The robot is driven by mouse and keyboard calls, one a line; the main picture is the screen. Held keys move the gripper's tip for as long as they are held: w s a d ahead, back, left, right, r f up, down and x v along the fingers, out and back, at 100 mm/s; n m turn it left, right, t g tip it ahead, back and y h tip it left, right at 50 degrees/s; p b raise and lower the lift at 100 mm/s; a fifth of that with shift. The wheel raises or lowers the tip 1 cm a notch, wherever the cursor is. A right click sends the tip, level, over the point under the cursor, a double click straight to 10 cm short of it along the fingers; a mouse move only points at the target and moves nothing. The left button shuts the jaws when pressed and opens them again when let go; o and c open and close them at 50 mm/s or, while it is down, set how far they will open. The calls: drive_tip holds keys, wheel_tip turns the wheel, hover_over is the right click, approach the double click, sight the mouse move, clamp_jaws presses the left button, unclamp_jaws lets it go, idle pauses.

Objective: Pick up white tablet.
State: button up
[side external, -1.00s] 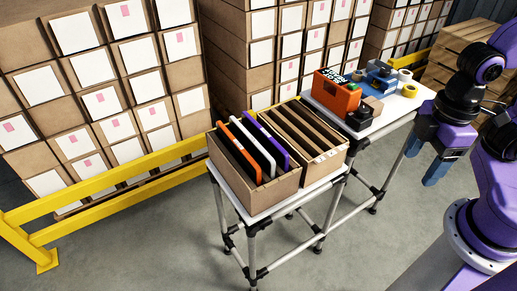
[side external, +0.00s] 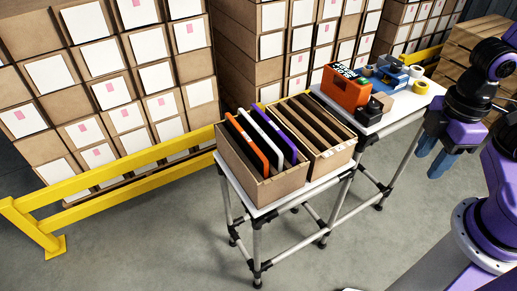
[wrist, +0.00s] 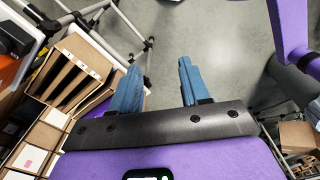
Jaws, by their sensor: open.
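The white tablet (side external: 260,138) stands on edge, leaning, in the left cardboard carton (side external: 278,187) on the white-topped stand. It sits between an orange-edged tablet (side external: 246,146) and a purple-edged tablet (side external: 281,136), which lean the same way. My gripper (side external: 436,159) is at the right in the side view, well apart from the cartons and right of the stand. In the wrist view my gripper (wrist: 162,86) shows two blue fingers spread apart with only floor between them. The tablets cannot be made out in the wrist view.
A second carton (side external: 333,160) with brown dividers stands against the right side of the tablet carton. Behind it a table holds an orange box (side external: 345,88), tape rolls (side external: 420,87) and a blue item (side external: 388,77). A yellow rail (side external: 130,170) and stacked boxes stand behind.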

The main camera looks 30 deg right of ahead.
drive_tip(key=w+a+r+m, duration=0.2)
drive_tip(key=w+a+m, duration=0.1)
drive_tip(key=w+a, duration=0.65)
drive_tip(key=m, duration=1)
hover_over(258, 128)
wheel_tip(258, 128, down, 3)
wheel_tip(258, 128, down, 17)
drive_tip(key=shift+s+f, duration=0.1)
clamp_jaws()
